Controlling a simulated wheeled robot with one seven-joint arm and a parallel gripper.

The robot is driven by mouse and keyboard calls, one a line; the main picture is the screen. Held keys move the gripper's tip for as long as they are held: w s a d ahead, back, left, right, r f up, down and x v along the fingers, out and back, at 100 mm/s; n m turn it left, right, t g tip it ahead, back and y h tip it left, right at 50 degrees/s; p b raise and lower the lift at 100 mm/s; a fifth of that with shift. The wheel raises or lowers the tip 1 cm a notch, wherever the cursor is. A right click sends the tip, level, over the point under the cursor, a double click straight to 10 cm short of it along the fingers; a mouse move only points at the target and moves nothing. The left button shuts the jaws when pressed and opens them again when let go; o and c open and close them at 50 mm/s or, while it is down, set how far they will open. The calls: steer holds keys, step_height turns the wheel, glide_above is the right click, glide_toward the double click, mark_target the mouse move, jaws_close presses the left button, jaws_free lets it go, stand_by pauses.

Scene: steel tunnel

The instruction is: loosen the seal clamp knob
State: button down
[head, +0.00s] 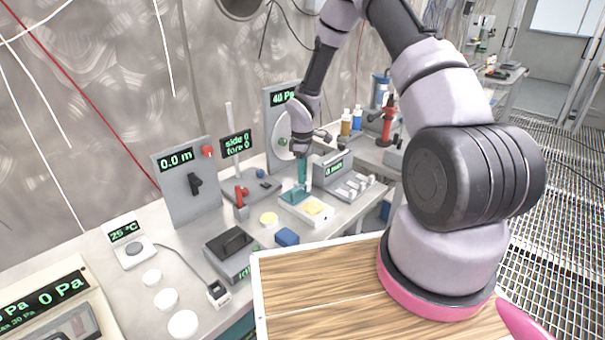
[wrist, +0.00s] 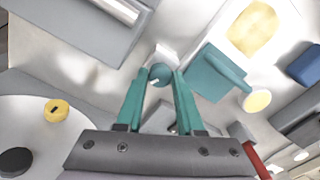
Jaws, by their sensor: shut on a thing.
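My gripper (wrist: 159,82) reaches down over the bench with its two teal fingers closed on a small round teal knob (wrist: 160,72). The knob has a pale mark on it and sits by a small white block. I take it to be the seal clamp knob; no label shows. In the head view my gripper (head: 302,172) points down at a white base plate, and the knob itself is hidden or too small to tell. A teal block (wrist: 214,73) stands just right of the fingers in the wrist view, beside a yellow pad (wrist: 253,28).
A grey box reading 0 mm (head: 334,170) stands close to the right of my gripper. A round-dial panel reading 40 Pa (head: 285,98) stands behind it. A red lever (head: 241,196) and a blue block (head: 287,237) are nearby. The wooden board (head: 320,290) in front is bare.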

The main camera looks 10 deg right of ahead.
steer(key=n, duration=0.5)
steer(key=shift+n, duration=0.4)
stand_by(0.3)
steer(key=c, duration=0.5)
jaws_free()
step_height(320, 180, up, 11)
steer(key=shift+f, duration=0.1)
